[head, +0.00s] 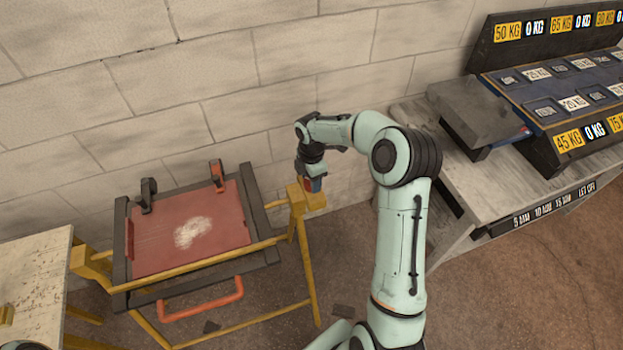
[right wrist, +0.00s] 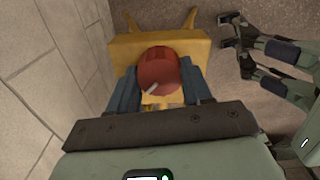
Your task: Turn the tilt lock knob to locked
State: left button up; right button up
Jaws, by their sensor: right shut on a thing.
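The tilt lock knob (right wrist: 158,70) is round and red with a white pointer mark at its lower left in the right wrist view. It sits on the yellow block (right wrist: 193,48) at the right end of the tilting frame's stand. My right gripper (head: 313,185) points down over this block. Its two blue-grey fingers (right wrist: 158,84) are shut on the knob, one on each side. Marks on the block below the knob are mostly hidden. The frame holds a red panel (head: 160,238) with a pale patch and stands tilted. My left gripper is not in view.
A wooden table (head: 35,275) stands at the left. A bench (head: 480,195) with a labelled weight rack (head: 560,90) stands at the right. The block wall (head: 330,60) is close behind. An orange handle (head: 200,303) hangs at the frame's front.

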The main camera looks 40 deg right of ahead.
jog(key=m, duration=0.7)
jog(key=shift+b, duration=0.3)
jog(key=m, duration=0.6)
jog(key=shift+m, duration=0.4)
jog(key=m, duration=0.6)
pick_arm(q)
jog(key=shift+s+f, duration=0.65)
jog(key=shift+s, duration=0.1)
pick_arm(e)
jog(key=m, duration=0.6)
jog(key=shift+m, duration=0.3)
jog(key=o, duration=1)
jog(key=shift+o, duration=0.2)
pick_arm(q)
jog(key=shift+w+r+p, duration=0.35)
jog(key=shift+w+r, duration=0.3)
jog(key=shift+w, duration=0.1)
pick_arm(e)
notch_tip(320, 180, up, 14)
jog(key=shift+f, duration=0.25)
